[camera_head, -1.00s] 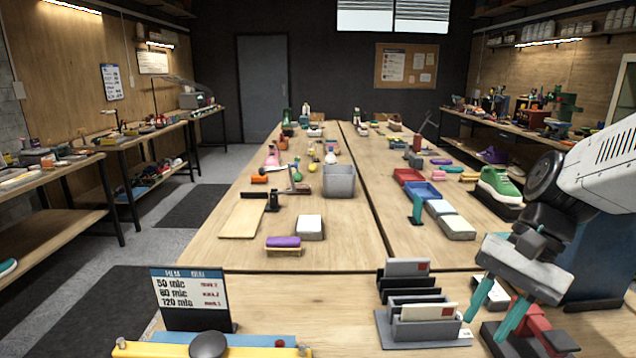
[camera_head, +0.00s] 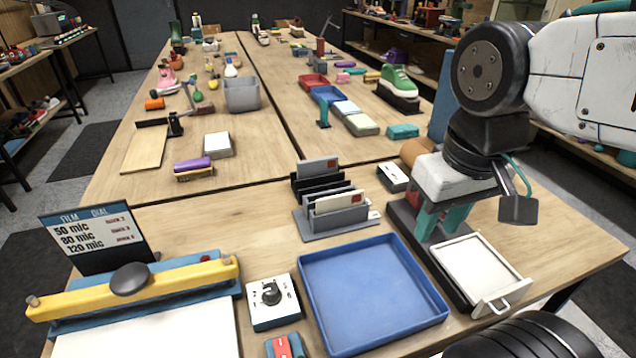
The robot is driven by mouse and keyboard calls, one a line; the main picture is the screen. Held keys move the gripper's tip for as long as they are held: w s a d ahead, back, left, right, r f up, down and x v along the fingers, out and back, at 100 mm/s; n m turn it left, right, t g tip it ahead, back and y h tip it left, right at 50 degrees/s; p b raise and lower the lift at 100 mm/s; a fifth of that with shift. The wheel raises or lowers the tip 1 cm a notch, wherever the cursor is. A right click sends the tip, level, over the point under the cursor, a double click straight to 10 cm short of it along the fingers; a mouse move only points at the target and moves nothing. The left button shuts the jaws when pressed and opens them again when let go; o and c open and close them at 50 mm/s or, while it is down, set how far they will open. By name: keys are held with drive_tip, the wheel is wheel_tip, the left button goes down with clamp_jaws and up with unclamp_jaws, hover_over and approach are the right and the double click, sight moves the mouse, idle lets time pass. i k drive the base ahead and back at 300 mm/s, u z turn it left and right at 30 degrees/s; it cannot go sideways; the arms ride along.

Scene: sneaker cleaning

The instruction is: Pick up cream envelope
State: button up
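A cream envelope (camera_head: 338,202) with a red stamp stands upright in the front slot of a grey letter holder (camera_head: 318,229); its lower part is hidden. My gripper (camera_head: 440,226), with teal fingers, points down to the right of the holder, apart from both envelopes. Its fingers look apart, with nothing seen held between them. It is above or in front of a dark stand, and I cannot tell whether it touches it.
A blue tray (camera_head: 372,290) lies in front of the holder. A white drawer-like tray (camera_head: 474,268) is at right. A white dial box (camera_head: 272,301), a yellow-and-blue sealer (camera_head: 140,290) and a film dial sign (camera_head: 97,238) are at left. A black-and-white box (camera_head: 393,177) is right of the holder.

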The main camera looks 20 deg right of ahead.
sight(332, 204)
drive_tip(key=k, duration=0.5)
drive_tip(key=z, duration=1.25)
drive_tip(key=k, duration=0.8)
drive_tip(key=u, duration=1.3)
drive_tip(key=i, duration=1)
drive_tip(key=z, duration=0.05)
